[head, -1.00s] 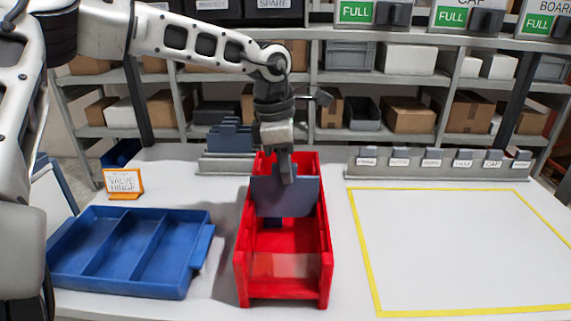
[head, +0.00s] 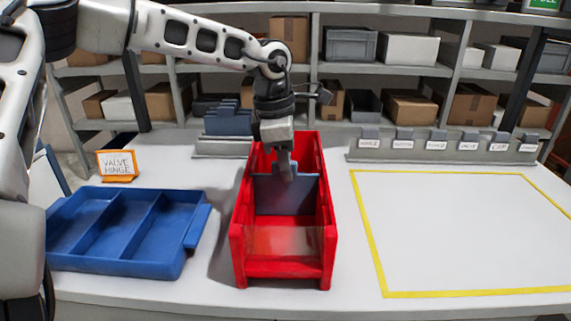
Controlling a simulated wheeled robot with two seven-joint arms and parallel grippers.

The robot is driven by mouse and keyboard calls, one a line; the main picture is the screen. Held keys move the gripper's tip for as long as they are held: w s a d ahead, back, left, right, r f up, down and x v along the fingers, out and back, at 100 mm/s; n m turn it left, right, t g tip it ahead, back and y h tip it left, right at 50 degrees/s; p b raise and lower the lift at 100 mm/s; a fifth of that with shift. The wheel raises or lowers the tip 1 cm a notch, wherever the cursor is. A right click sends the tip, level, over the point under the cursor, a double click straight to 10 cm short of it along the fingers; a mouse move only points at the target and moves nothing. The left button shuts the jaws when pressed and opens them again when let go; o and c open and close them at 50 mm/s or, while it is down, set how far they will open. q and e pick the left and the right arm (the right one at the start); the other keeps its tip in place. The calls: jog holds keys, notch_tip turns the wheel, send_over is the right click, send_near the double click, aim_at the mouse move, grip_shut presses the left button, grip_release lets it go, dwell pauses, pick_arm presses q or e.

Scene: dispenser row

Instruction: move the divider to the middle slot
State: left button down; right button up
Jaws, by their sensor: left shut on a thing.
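The red bin (head: 240,230) stands in the middle of the table, long and open-topped, with a low clear front. The grey-blue divider (head: 286,197) is upright across the bin, between its side walls, around the middle of its length. My left gripper (head: 286,172) is shut on the divider's top edge from above. The gripper hides part of that edge. The slots in the bin walls and whether the divider's lower edge touches the floor cannot be made out. My right gripper is not in view.
A blue compartment tray (head: 120,267) lies at left, with a VALVE HINGE sign (head: 117,164) behind it. Spare dividers (head: 228,121) stand in a rack behind the bin. A labelled rail (head: 440,156) stands at back right. The yellow-outlined area (head: 470,230) is empty.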

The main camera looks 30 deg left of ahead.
pick_arm(q)
jog(key=c, duration=1.4)
grip_release()
jog(key=r, duration=0.5)
jog(key=s+a+r, duration=0.1)
jog(key=r, duration=0.4)
jog(key=a+r, duration=0.1)
jog(key=r, duration=0.4)
jog(key=shift+s+r, duration=0.15)
jog(key=shift+r, duration=0.25)
